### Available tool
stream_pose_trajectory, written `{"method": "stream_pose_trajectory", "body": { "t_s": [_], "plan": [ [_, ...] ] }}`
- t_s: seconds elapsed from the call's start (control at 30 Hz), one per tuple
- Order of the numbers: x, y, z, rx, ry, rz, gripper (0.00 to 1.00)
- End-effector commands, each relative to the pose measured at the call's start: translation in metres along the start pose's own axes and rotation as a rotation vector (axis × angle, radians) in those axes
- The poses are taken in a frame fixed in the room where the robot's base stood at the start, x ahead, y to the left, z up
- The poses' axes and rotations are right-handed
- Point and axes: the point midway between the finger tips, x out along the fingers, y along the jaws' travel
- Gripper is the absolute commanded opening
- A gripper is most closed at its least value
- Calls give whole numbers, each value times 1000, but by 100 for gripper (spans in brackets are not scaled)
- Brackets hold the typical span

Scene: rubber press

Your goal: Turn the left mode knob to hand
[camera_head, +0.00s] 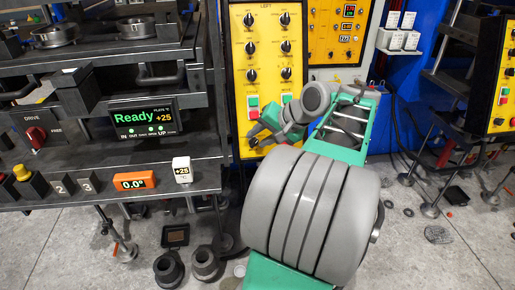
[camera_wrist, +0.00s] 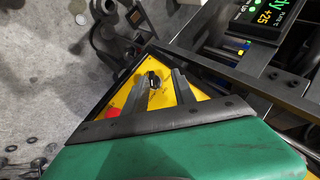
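The yellow control panel headed LEFT (camera_head: 268,62) carries two columns of black knobs with green and red buttons below. My gripper (camera_head: 259,138) is at the panel's lower left corner, under the buttons. In the wrist view my gripper (camera_wrist: 161,75) is open, its two dark fingers apart and pointing at the panel. A black knob (camera_wrist: 153,79) shows between the fingers, closer to the left one. I cannot tell whether a finger touches it. A red button (camera_wrist: 113,112) lies to its left. The knob's label and pointer direction are too small to read.
The dark press frame (camera_head: 150,80) with the Ready display (camera_head: 143,117) stands left of the panel. A second yellow panel (camera_head: 335,30) is to the right. Black cups (camera_head: 205,262) stand on the floor.

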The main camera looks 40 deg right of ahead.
Motion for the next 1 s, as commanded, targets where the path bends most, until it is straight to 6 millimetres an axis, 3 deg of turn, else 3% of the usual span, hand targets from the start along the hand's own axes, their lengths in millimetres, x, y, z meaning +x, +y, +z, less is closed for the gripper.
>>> {"method": "stream_pose_trajectory", "body": {
  "t_s": [0.03, 0.17, 0.6, 0.87, 1.0],
  "plan": [
    [-8, 16, -10, 39, 20, -14, 32],
    [-16, 25, -18, 75, 36, -35, 32],
    [54, 20, -20, 72, 34, -36, 32],
    [58, 20, -20, 71, 36, -34, 32],
    [58, 20, -20, 71, 36, -34, 23]
  ]
}}
